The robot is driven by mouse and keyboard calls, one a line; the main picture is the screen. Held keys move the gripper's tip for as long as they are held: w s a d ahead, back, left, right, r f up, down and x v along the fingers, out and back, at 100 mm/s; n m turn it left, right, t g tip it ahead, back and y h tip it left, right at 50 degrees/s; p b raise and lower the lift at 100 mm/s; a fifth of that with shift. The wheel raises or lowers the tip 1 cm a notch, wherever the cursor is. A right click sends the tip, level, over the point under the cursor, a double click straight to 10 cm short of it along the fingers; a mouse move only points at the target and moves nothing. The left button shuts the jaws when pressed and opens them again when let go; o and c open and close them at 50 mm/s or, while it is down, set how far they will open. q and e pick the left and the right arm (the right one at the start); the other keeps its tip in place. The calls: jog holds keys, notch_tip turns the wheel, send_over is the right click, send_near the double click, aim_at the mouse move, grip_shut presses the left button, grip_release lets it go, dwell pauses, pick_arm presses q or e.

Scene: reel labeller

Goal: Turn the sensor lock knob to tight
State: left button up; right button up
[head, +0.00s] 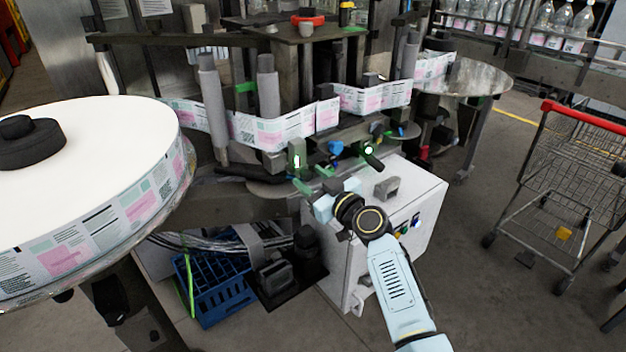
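My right gripper (313,180) reaches in from the bottom right, just in front of the labeller's sensor area. Its green-tipped fingers look spread apart, and I see nothing held between them. Just beyond the fingers stands a sensor (297,160) with a lit green face. A second lit sensor (369,150) is to the right, and a small blue knob (335,147) sits between them. The parts are too small to tell which is the lock knob or how far it is turned. My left gripper is not in view.
A large label reel (85,150) fills the left side. The label web (270,128) runs behind the sensors. A white cabinet (415,185) stands under my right gripper. A blue crate (215,290) is on the floor, and a shopping cart (570,170) is at right.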

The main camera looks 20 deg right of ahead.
grip_shut()
